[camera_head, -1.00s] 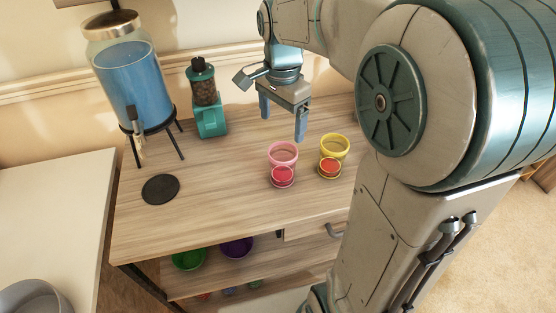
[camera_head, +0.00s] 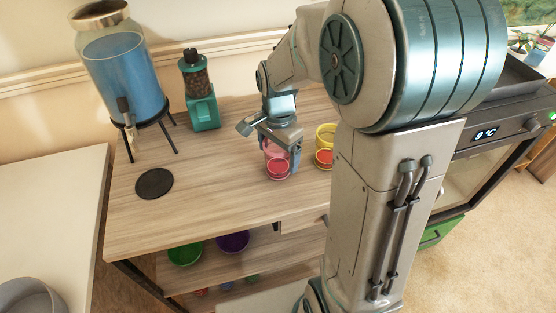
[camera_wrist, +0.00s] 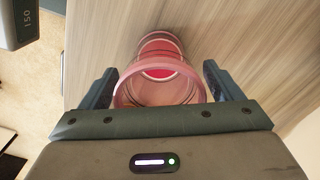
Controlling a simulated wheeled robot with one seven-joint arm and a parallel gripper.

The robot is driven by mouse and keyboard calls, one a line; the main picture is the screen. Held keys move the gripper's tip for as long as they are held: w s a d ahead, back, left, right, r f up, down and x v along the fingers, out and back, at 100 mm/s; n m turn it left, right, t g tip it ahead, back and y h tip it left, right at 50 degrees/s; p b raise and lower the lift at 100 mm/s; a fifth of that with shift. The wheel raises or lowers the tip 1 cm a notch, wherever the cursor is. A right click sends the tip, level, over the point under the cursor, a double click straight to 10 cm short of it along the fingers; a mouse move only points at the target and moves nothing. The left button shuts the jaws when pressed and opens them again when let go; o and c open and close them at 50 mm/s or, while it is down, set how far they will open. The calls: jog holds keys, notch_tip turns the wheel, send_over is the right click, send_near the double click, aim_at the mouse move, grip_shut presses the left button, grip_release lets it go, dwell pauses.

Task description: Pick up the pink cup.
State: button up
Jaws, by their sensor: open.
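The pink cup (camera_head: 271,150) stands on the wooden counter (camera_head: 215,205), partly hidden behind my gripper in the head view. My gripper (camera_head: 280,158) is open and low at the cup. The red round face (camera_wrist: 159,58) shows beyond the rim. I cannot tell whether a finger touches the cup.
A yellow cup (camera_head: 325,135) stands close to the right. A green coffee grinder (camera_head: 200,105), a blue drink dispenser (camera_head: 125,80) and a black round mat (camera_head: 154,183) are to the left. Green (camera_head: 185,254) and purple (camera_head: 233,241) bowls sit on the shelf below.

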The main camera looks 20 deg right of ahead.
jog(key=c, duration=1.2)
jog(key=shift+o, duration=0.2)
jog(key=shift+r, duration=0.15)
